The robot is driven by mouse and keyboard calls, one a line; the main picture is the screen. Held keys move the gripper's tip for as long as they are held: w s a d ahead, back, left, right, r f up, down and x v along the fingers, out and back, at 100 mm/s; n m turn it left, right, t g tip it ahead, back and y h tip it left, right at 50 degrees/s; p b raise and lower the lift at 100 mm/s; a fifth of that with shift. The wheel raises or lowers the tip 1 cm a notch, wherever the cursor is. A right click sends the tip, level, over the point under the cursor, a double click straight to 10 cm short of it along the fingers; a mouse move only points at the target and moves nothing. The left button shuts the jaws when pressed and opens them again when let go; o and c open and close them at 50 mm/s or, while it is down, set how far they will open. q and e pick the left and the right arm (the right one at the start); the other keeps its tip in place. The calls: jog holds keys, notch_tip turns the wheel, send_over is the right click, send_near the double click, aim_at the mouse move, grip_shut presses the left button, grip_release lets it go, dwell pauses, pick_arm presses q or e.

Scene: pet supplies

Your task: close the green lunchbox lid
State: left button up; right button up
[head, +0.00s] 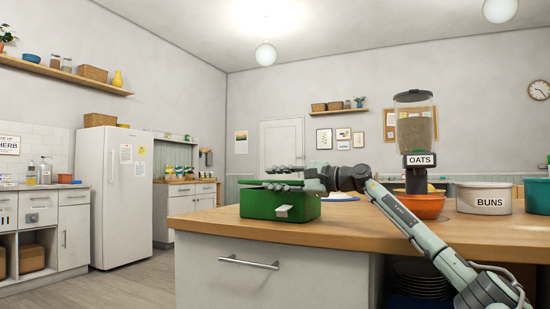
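The green lunchbox (260,207) stands near the front left edge of the wooden counter. Its lid (255,182) lies almost flat over the box, and a dark line shows between lid and body. A light latch (283,211) sticks out on its front. My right gripper (277,178) reaches in from the right at lid height, its fingers pointing left. The fingers look apart, one above and one lower, across the lid; I cannot tell whether they touch it. My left gripper is not in view.
Right of the lunchbox stand an oats dispenser (416,128), an orange bowl (422,206), a white BUNS tub (484,198) and a teal container (537,195). The wooden counter (335,230) is bare in front.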

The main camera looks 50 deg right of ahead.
notch_tip(320, 180, up, 9)
jog(key=shift+r, duration=0.15)
dwell(0.6)
